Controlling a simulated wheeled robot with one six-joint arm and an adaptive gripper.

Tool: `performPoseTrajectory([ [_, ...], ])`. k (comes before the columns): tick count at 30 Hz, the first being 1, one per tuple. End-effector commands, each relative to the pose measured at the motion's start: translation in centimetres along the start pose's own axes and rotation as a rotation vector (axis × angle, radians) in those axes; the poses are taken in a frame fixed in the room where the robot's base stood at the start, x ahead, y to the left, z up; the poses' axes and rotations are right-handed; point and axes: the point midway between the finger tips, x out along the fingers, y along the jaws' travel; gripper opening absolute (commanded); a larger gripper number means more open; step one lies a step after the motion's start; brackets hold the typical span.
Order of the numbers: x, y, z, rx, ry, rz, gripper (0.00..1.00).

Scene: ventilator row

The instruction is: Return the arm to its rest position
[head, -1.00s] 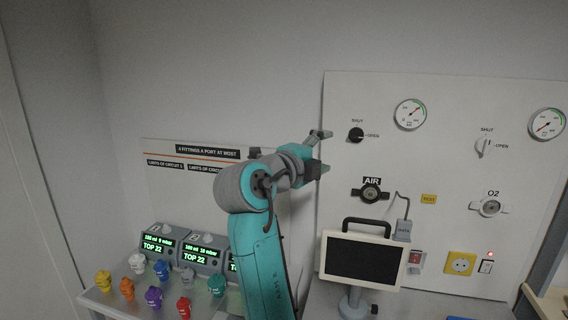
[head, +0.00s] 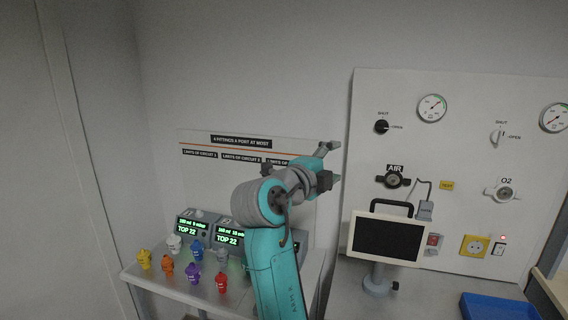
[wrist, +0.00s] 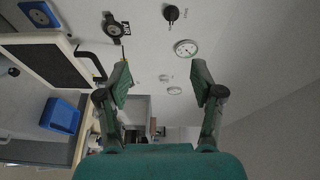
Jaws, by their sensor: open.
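My gripper (head: 332,164) is open and empty in the head view, raised in front of the wall at the left edge of the white gas panel (head: 455,270). My teal arm rises from the bottom middle. In the wrist view my gripper (wrist: 160,85) shows both fingers spread wide with nothing between them. The view there is turned on its side, with the panel along the top left.
Left, a shelf (head: 160,280) holds several coloured fittings and devices with green displays (head: 228,238). A blue tray (head: 497,307) lies at lower right; it also shows in the wrist view (wrist: 60,116).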

Motion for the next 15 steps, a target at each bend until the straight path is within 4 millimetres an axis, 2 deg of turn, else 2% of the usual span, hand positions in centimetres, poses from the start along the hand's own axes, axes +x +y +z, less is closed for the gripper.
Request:
performPoseTrajectory([
  [8, 0.5, 5.3, 0.2, -0.138, -0.053, -0.007, 0.66],
  [11, 0.6, 8.0, 0.3, -0.204, -0.084, -0.012, 0.66],
  [15, 0.5, 13.3, 0.0, -0.335, -0.143, -0.021, 0.66],
])
